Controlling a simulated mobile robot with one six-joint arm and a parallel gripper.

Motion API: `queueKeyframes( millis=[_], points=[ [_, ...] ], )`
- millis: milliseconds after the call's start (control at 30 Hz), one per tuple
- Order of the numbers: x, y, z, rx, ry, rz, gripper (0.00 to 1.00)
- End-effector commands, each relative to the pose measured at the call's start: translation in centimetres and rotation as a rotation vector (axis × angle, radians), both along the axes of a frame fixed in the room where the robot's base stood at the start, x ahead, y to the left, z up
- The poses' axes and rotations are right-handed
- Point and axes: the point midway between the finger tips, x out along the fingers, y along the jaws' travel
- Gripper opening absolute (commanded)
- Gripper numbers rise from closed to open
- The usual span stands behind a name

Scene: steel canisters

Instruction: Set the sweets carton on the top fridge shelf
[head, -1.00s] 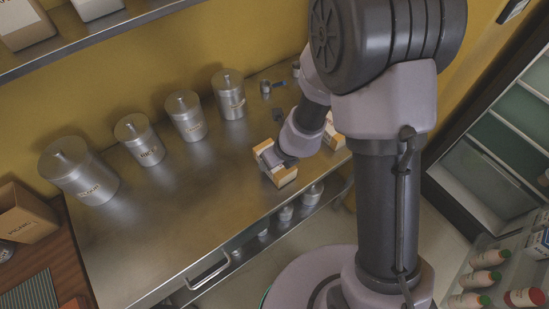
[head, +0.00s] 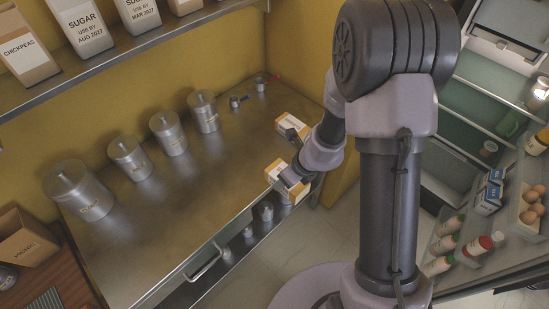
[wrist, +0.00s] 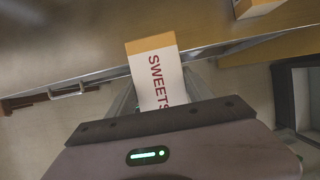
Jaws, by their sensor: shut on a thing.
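The sweets carton is white with an orange end and red "SWEETS" lettering in the wrist view (wrist: 155,78). My gripper (head: 287,180) is shut on this carton, which shows partly in the head view (head: 274,170), near the counter's right front corner. My gripper hides part of the carton. In the wrist view the carton stands out between the fingers, with the counter edge behind it. The fridge (head: 470,104) stands open at the right, with several pale green shelf levels. My arm hides part of it, so I cannot tell the top shelf clearly.
A second orange-and-white carton (head: 291,127) sits on the steel counter (head: 190,215). Several steel canisters (head: 168,133) line the counter's back. The fridge door holds eggs (head: 531,205) and bottles (head: 447,226). Floor (head: 325,235) lies between counter and fridge.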

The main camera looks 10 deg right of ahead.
Motion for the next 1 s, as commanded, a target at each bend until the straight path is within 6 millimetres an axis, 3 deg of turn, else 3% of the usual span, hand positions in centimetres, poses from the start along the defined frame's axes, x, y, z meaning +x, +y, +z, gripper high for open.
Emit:
queueKeyframes(
  millis=[267, 567, 667, 800, 900, 1000],
  points=[
    [0.9, 0.8, 0.3, -0.001, -0.003, 0.100, 0.00],
    [2.8, 4.6, 1.5, 0.000, -0.002, 0.521, 0.00],
    [2.9, 6.2, 2.0, -0.001, -0.002, 0.750, 0.00],
    [1.8, 7.9, 2.5, -0.005, -0.002, 1.188, 0.00],
    [0.3, 7.6, 2.6, -0.005, -0.002, 1.506, 0.00],
    [-1.0, 6.1, 2.7, -0.006, -0.001, 1.795, 0.00]
  ],
)
